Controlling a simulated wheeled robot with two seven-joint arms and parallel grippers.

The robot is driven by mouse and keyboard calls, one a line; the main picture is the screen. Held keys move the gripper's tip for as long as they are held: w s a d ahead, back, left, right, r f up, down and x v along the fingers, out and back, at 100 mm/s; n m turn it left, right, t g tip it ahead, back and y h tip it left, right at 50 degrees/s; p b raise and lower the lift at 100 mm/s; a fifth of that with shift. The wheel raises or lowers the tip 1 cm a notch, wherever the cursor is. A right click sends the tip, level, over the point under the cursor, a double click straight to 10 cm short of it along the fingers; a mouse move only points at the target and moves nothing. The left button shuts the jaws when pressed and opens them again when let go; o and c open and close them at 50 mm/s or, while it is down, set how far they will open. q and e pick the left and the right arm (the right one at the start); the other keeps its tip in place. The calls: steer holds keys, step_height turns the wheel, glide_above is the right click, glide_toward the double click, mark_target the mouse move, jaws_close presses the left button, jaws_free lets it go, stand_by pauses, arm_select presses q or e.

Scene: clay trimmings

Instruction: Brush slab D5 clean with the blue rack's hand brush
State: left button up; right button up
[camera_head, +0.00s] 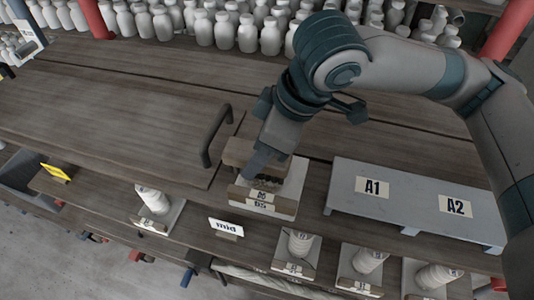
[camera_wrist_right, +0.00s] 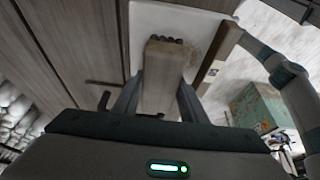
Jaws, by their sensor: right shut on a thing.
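Slab D5 (camera_head: 290,205) is a pale slab with label plates on its front edge, at the middle of the bench. A dark patch (camera_head: 268,183) shows on its top. My right gripper (camera_head: 258,165) reaches down over the slab and is shut on a wooden hand brush (camera_head: 236,152). In the right wrist view, the brush (camera_wrist_right: 161,75) sits between the two fingers of the gripper (camera_wrist_right: 157,100), its dark bristle end over the pale slab (camera_wrist_right: 150,17). I cannot tell whether the bristles touch the slab. The blue rack is not clearly seen. My left gripper is not in view.
A grey stand marked A1 and A2 (camera_head: 412,205) is right of the slab. A black handle (camera_head: 216,135) rises close on the left. A "mid" sign (camera_head: 226,227) and several slabs with pale stacked pieces (camera_head: 298,245) line the front. Bottles (camera_head: 247,35) fill the back.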

steer(key=shift+s+a, duration=0.1)
stand_by(0.4)
steer(key=shift+s+a+f, duration=0.1)
steer(key=shift+s+a, duration=0.1)
steer(key=shift+s, duration=0.45)
steer(key=shift+s+a, duration=0.2)
steer(key=shift+s, duration=0.45)
steer(key=shift+d, duration=0.1)
steer(key=shift+s+d, duration=0.25)
steer(key=shift+d, duration=0.45)
steer(key=shift+s+d, duration=0.25)
steer(key=shift+d, duration=0.4)
